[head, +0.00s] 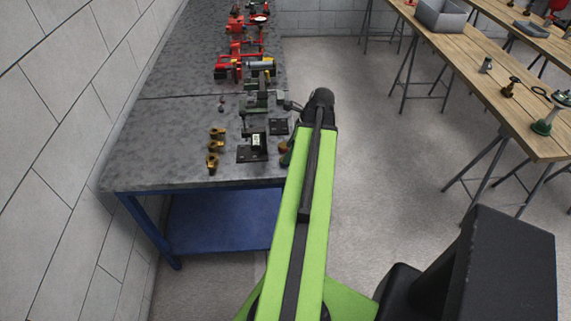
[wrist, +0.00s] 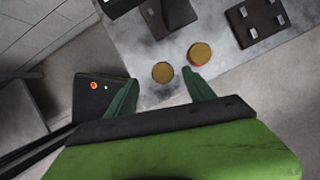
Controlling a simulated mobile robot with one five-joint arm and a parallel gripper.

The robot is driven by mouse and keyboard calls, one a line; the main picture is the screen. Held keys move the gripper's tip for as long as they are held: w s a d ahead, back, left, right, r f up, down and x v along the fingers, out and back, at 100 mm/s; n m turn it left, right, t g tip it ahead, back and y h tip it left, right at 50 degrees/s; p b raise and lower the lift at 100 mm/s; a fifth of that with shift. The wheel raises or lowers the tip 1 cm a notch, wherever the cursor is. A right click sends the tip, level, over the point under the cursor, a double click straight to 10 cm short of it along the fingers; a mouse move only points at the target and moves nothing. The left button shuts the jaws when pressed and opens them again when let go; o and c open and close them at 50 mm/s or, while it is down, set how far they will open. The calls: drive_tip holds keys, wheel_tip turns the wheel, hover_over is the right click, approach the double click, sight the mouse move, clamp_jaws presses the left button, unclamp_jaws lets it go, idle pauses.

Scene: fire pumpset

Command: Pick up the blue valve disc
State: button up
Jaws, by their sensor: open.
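Two round discs with brass-coloured tops lie on the grey bench top in the wrist view. One disc (wrist: 162,72) lies between my fingertips, its rim too dark to tell its colour. The other disc (wrist: 199,54) shows a red rim and lies just right of my right fingertip. No blue rim shows clearly, so I cannot tell which is the blue valve disc. My gripper (wrist: 160,79) is open and empty, its two green fingers spread. In the head view my arm hides most of the gripper and this part of the bench edge.
The grey bench (head: 165,165) runs along the left wall. Brass fittings (head: 214,150), a black plate fixture (head: 253,152) and red pump assemblies (head: 238,50) stand on it. Wooden tables (head: 500,75) with other parts stand to the right. The floor between is clear.

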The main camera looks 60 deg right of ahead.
drive_tip(key=b+x, duration=0.4)
drive_tip(key=x, duration=0.1)
drive_tip(key=shift+s+d+f, duration=0.1)
drive_tip(key=shift+d, duration=0.15)
drive_tip(key=shift+r, duration=0.2)
clamp_jaws()
